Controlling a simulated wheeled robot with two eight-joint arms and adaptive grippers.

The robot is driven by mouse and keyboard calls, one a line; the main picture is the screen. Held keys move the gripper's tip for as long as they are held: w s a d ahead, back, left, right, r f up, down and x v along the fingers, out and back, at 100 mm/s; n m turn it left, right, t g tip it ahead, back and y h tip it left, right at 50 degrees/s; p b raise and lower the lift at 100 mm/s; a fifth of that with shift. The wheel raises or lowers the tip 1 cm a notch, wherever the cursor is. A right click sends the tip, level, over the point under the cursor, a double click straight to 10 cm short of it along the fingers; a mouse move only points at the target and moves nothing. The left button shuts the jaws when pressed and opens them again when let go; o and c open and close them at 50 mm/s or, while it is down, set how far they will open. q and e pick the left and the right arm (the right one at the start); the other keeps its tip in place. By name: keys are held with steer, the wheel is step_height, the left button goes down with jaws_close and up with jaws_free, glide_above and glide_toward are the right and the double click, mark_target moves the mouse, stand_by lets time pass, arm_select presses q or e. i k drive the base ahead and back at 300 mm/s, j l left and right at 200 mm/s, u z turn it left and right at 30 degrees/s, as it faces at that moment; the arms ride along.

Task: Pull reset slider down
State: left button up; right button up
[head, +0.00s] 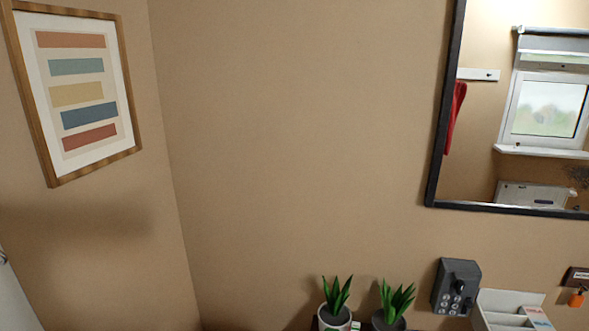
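A dark grey box (455,287) with several small round buttons and a knob is on the wall at the lower right in the head view. It is small, and I cannot tell whether one of its parts is the reset slider. No slider shows clearly elsewhere. Neither of my grippers is in view.
Two potted green plants (337,296) stand low, left of the box. A white compartment organizer (512,310) is to its right, with an orange tag (577,298) beyond. A black-framed mirror (437,120) and a striped picture (84,92) hang on the walls.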

mark_target(469, 304)
steer(key=z, duration=0.85)
